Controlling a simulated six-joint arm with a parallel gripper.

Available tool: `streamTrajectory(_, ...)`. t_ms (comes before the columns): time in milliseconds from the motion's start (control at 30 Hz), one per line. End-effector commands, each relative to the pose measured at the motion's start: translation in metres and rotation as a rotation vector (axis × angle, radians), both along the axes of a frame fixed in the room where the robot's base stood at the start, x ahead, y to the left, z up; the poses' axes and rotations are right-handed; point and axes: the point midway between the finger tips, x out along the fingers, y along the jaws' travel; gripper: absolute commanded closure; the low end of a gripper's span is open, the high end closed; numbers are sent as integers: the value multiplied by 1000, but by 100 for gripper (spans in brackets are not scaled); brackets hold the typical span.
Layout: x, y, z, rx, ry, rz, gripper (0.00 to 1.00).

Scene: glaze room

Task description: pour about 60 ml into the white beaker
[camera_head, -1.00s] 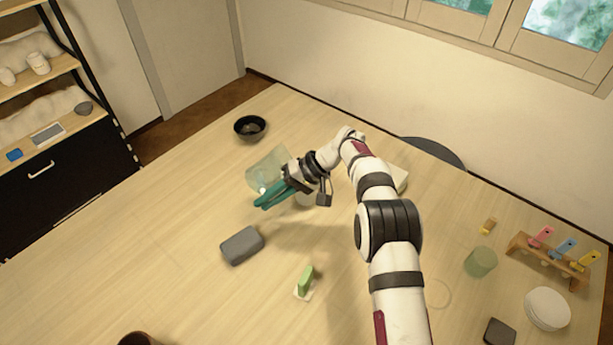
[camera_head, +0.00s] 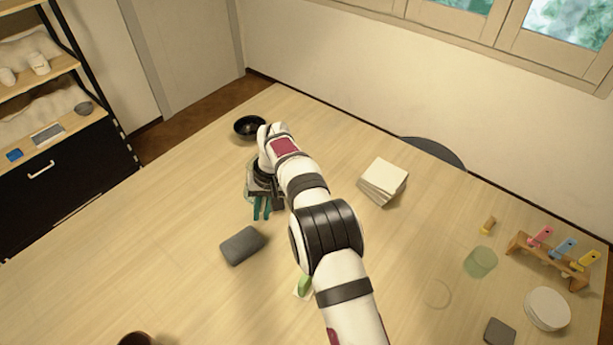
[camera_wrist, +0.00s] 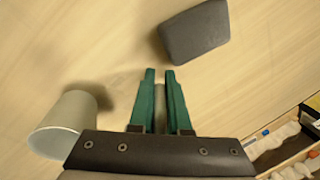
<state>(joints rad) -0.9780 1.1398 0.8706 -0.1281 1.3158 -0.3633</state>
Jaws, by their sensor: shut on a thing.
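My gripper (camera_head: 262,215), with teal fingers, points down over the left middle of the table.
A dark grey block (camera_head: 242,245) lies close to the fingers. A black bowl (camera_head: 249,127) stands behind, a paper stack (camera_head: 383,181) to the right. A green item (camera_head: 304,285) is partly behind my arm. A green cup (camera_head: 481,262) and a rack (camera_head: 548,262) stand far right.

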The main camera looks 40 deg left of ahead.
Motion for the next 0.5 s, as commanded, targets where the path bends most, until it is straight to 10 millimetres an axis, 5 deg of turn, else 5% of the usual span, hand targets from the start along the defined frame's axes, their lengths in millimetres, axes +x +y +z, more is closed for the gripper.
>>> streamTrajectory(500,-3,5,5,-145,-166,-19,100)
